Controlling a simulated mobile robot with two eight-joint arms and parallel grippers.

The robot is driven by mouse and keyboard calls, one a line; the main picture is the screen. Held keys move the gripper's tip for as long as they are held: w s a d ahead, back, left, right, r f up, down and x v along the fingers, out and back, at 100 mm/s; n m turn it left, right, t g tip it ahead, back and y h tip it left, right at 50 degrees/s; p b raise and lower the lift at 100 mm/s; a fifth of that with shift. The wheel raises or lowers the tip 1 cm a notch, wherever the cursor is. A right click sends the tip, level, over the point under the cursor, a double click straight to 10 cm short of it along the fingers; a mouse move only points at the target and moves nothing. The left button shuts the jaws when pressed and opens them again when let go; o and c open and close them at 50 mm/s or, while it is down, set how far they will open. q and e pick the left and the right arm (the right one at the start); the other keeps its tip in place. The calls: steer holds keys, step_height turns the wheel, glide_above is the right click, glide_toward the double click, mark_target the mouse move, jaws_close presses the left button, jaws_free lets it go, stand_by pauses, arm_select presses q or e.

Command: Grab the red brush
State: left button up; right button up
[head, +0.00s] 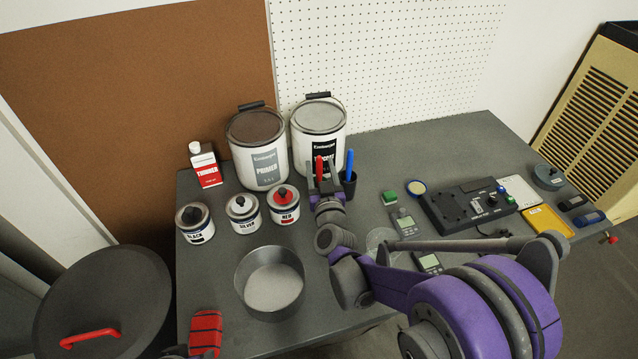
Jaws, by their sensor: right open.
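The red brush (318,167) stands upright near a blue-handled brush (350,163) at the black cup (349,184), in front of the primer cans. Only its red upper part shows; the lower part is hidden behind my right gripper. My right gripper (324,177) is open, with its fingers pointing away toward the cans. In the picture the red handle lies between or just behind the fingers; I cannot tell whether they touch it.
Small paint tins, including a red one (283,205), stand left of my gripper. A round grey pan (270,284) sits in front. Electronics, including a black device (467,207), lie at the right of the grey table (440,145).

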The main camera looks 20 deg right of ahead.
steer(key=w, duration=0.4)
steer(key=shift+w+d+r, duration=0.15)
steer(key=shift+w+d, duration=0.1)
steer(key=shift+w, duration=0.15)
steer(key=shift+c, duration=0.4)
jaws_close()
stand_by(0.6)
